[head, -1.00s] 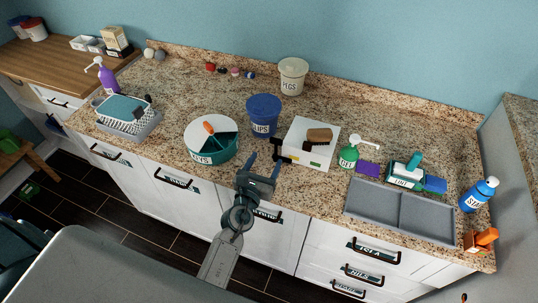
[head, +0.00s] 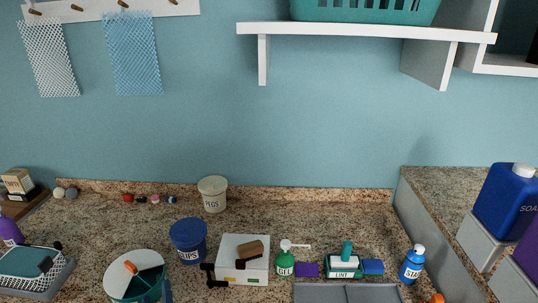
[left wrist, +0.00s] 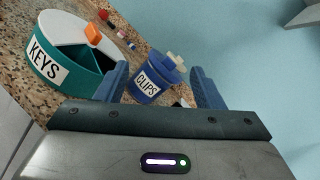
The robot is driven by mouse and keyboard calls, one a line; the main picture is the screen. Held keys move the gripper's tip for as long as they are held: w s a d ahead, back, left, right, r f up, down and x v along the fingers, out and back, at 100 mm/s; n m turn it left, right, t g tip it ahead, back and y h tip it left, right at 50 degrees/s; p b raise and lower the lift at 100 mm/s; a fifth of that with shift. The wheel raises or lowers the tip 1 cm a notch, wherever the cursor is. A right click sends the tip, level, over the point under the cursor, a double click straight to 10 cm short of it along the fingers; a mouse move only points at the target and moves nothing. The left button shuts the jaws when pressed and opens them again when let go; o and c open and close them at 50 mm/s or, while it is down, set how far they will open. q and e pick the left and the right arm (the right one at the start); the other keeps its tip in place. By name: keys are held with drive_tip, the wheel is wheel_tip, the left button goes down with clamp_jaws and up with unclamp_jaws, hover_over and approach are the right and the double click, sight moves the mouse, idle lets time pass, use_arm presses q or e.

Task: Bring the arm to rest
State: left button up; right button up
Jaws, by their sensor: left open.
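My left gripper (left wrist: 158,70) shows in the left wrist view, with two blue fingers spread apart. No object is held between them. The blue CLIPS tub (left wrist: 147,85) appears beyond the gap between the fingers, and the teal KEYS tub (left wrist: 72,60) with its white lid stands left of the left finger. In the head view the CLIPS tub (head: 188,242) and the KEYS tub (head: 140,278) stand on the counter.
A white shelf (head: 350,30) hangs above. The counter's back strip is partly bare.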

use_arm(q)
drive_tip(key=s+a+f+n+g+y, duration=0.1)
drive_tip(key=s+a+f+n+g, duration=0.1)
drive_tip(key=s+a+n+g, duration=0.5)
drive_tip(key=s+a+f+n+g+y, duration=0.15)
drive_tip(key=s+n, duration=0.35)
drive_tip(key=n, duration=0.5)
drive_tip(key=s+d+f+n+g+h, duration=0.4)
drive_tip(key=s+d+n+g+h, duration=0.3)
drive_tip(key=s+d, duration=0.4)
drive_tip(key=s+a+f+b, duration=0.15)
drive_tip(key=f+b, duration=0.25)
drive_tip(key=f, duration=1.5)
drive_tip(key=a+f+b, duration=0.3)
drive_tip(key=f, duration=1.5)
drive_tip(key=s+f+g+b, duration=0.1)
drive_tip(key=s+f+b, duration=0.2)
drive_tip(key=s+f, duration=0.6)
drive_tip(key=s+a+f+h+b, duration=0.1)
drive_tip(key=s+f+b, duration=0.2)
drive_tip(key=s+f, duration=0.6)
wheel_tip(320, 180, down, 8)
drive_tip(key=shift+s+r+g, duration=0.15)
drive_tip(key=shift+r+g, duration=0.1)
drive_tip(key=shift+g, duration=0.1)
